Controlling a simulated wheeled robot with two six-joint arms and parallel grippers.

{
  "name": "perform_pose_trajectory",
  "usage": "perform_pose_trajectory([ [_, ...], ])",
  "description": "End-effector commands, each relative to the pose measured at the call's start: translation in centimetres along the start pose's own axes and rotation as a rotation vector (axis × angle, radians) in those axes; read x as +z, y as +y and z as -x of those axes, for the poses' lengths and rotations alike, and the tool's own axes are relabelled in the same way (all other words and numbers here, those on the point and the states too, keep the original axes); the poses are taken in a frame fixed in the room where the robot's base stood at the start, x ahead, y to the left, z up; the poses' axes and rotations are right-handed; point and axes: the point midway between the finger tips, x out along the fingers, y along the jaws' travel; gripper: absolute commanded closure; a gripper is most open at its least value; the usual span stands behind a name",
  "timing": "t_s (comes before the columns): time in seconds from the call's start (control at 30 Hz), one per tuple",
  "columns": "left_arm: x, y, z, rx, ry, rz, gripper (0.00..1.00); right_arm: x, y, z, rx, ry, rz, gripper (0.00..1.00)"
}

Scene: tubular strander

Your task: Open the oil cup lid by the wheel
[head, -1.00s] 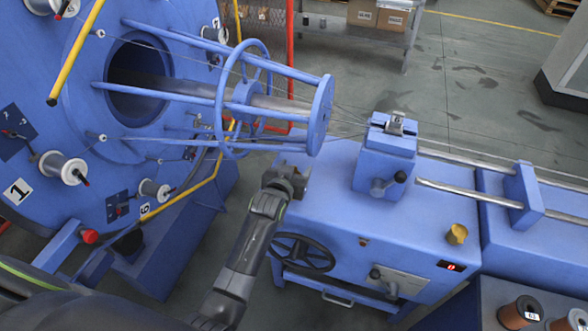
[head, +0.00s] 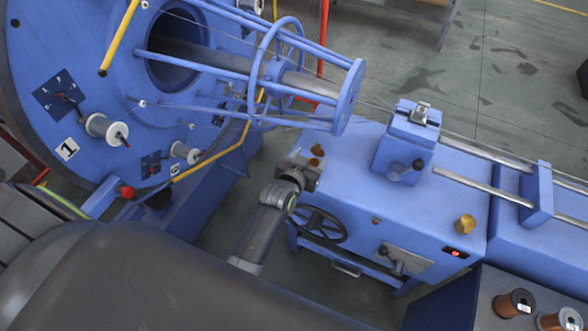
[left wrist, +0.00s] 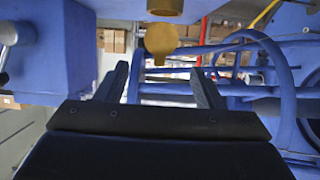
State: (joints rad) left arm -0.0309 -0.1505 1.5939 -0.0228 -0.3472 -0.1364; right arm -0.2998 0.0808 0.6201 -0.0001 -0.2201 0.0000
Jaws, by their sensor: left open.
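My left gripper (head: 306,170) is over the blue machine's near left corner, above the black handwheel (head: 318,225). Two small brass parts, of the oil cup (head: 314,162) and its round lid (head: 317,150), show just beyond and beside the jaws. In the left wrist view, my left gripper (left wrist: 160,68) has its two dark fingers wide apart with nothing between them. The round brass lid (left wrist: 161,40) appears ahead between the fingertips, and the brass cup (left wrist: 165,7) is at the top edge. I cannot tell how far the lid is tilted. My right gripper is out of view.
A second brass oil cup (head: 466,224) stands farther right on the machine top. The strander's blue cage (head: 346,98) reaches in close behind my left gripper. A blue block with a lever (head: 406,142) stands to the right. Copper spools (head: 514,303) sit at lower right.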

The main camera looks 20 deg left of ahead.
Motion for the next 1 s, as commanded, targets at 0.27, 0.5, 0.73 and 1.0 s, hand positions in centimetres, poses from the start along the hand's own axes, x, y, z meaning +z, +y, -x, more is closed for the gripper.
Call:
perform_pose_trajectory([
  [0.27,-0.5,0.0,4.5,-0.001,-0.003,0.004,0.38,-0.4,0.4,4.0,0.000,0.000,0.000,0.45],
  [0.5,0.0,0.0,8.2,-0.003,0.000,0.005,0.38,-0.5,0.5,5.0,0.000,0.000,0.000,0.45],
  [0.73,0.0,0.0,10.1,-0.001,0.001,0.002,0.38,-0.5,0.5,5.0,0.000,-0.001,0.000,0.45],
  [1.0,0.0,0.0,10.3,0.000,0.001,0.000,0.38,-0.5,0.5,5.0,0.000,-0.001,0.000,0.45],
])
